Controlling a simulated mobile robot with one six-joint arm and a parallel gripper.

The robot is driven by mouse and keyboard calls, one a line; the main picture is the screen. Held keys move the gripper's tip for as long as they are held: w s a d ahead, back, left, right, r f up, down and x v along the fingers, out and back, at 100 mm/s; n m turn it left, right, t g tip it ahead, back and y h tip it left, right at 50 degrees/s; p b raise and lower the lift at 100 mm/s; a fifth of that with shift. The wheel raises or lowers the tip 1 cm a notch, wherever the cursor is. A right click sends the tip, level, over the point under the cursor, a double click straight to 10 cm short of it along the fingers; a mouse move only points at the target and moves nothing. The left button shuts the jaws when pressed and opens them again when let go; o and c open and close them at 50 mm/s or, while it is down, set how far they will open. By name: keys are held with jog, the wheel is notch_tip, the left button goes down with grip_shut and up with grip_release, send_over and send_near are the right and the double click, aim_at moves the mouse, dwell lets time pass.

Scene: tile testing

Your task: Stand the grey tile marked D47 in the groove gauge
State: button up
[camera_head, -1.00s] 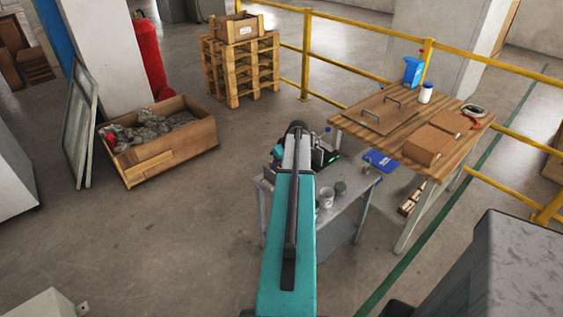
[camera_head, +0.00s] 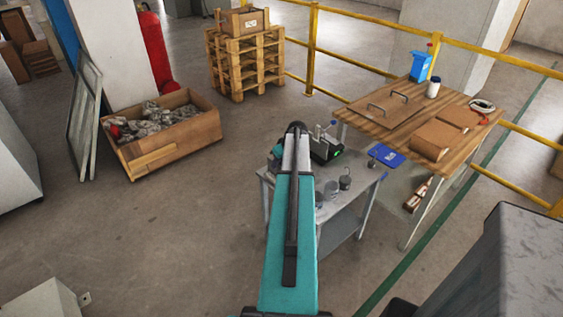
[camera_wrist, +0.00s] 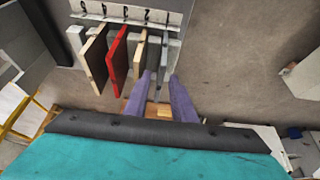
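In the wrist view, my gripper (camera_wrist: 160,77) has two purple fingers set apart, pointing at a row of upright tiles. From left to right I see a brown tile (camera_wrist: 95,58), a red tile (camera_wrist: 117,58) and a beige tile (camera_wrist: 140,52). Grey upright pieces stand at the right end of the row, just beyond the fingertips. I cannot tell whether one is the D47 tile, as no such mark is readable. In the head view, my arm hides the gripper. I cannot identify the groove gauge for sure.
A pale strip with dark characters (camera_wrist: 125,13) runs behind the tiles. A wooden-topped table (camera_head: 455,152) stands behind right.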

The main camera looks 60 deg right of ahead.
jog(key=shift+b+x, duration=0.3)
jog(key=shift+x, duration=0.5)
grip_shut()
dwell(1.1)
jog(key=shift+r, duration=0.1)
jog(key=shift+w+r+p, duration=0.1)
jog(key=shift+r+p, duration=0.25)
jog(key=shift+r, duration=0.45)
notch_tip(320, 180, up, 9)
jog(key=p, duration=0.3)
dwell(1.5)
